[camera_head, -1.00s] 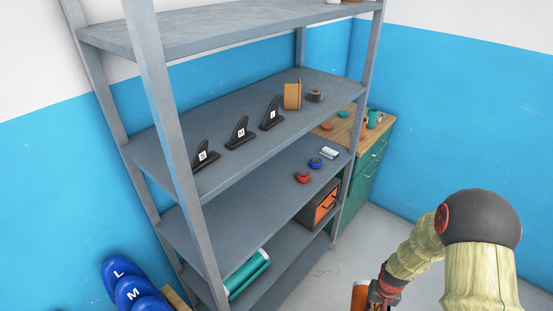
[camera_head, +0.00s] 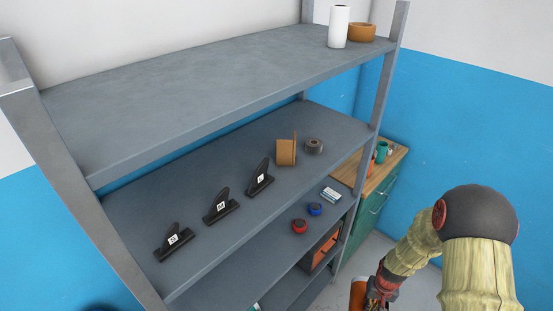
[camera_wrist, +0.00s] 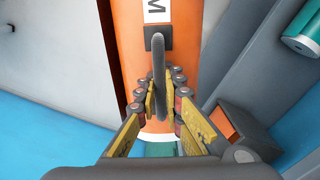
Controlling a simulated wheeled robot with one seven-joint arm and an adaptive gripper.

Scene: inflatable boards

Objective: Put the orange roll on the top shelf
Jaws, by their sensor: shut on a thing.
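The orange roll (camera_wrist: 138,75) carries a white label with an M and a dark strap or handle (camera_wrist: 159,60). In the wrist view my gripper (camera_wrist: 162,100) is shut on that handle, with a finger on each side. The top shelf (camera_head: 200,100) of the grey rack is well above the gripper. Its left and middle parts are bare.
A white roll (camera_head: 339,27) and brown tape (camera_head: 362,32) stand at the top shelf's right end. The shelf below holds several black fins (camera_head: 221,207), a brown block (camera_head: 287,151) and grey tape (camera_head: 313,146). Rack posts (camera_head: 385,80) stand at the corners. A green cabinet (camera_head: 372,205) is behind right.

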